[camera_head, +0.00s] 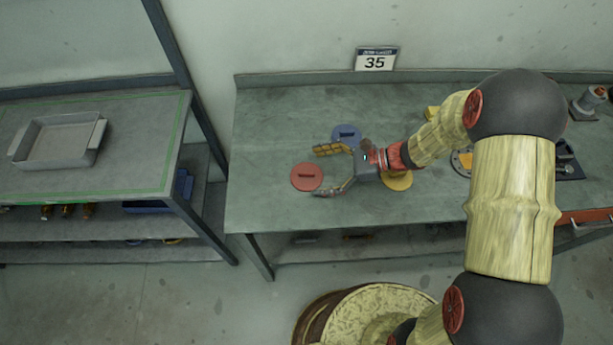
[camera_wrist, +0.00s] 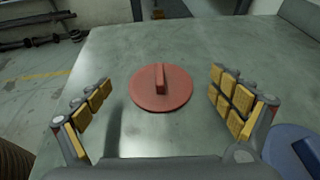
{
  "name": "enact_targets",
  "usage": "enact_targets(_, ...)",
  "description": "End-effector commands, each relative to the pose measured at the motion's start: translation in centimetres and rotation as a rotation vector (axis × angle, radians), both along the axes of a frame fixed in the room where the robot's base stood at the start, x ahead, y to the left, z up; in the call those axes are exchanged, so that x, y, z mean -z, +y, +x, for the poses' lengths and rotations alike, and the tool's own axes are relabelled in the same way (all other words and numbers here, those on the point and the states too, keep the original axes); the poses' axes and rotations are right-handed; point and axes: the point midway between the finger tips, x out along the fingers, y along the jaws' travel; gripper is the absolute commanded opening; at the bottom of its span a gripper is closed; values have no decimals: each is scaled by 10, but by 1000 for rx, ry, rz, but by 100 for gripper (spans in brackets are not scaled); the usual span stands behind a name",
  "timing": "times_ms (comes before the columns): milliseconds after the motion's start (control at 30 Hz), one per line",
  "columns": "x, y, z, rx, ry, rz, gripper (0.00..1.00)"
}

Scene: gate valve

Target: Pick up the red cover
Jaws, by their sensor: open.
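The red cover (camera_head: 307,177) is a flat round disc with a raised bar handle, lying on the workbench (camera_head: 270,130) near its left end. In the wrist view the red cover (camera_wrist: 161,90) lies ahead of my gripper, between the lines of its two fingers, with the bar pointing away from me. My gripper (camera_head: 331,170) is open and empty, just right of the cover in the head view. Its yellow-padded fingers (camera_wrist: 165,105) are spread wide on either side and do not touch the cover.
A blue cover (camera_head: 346,135) lies behind my gripper and shows at the lower right in the wrist view (camera_wrist: 292,150). A yellow disc (camera_head: 398,181) is partly hidden under my arm. A grey tray (camera_head: 60,142) stands on the left table. A sign reading 35 (camera_head: 376,59) stands at the back.

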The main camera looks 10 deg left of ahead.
Motion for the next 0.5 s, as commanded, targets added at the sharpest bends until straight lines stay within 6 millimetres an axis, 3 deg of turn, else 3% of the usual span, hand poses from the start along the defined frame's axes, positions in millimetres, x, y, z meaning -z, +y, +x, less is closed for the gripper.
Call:
enact_targets(200, 8, 18, -3, 0, -1, -1, 94)
enact_targets(400, 8, 19, -3, 1, -1, -1, 94)
enact_targets(500, 8, 19, -3, 1, -1, -1, 89)
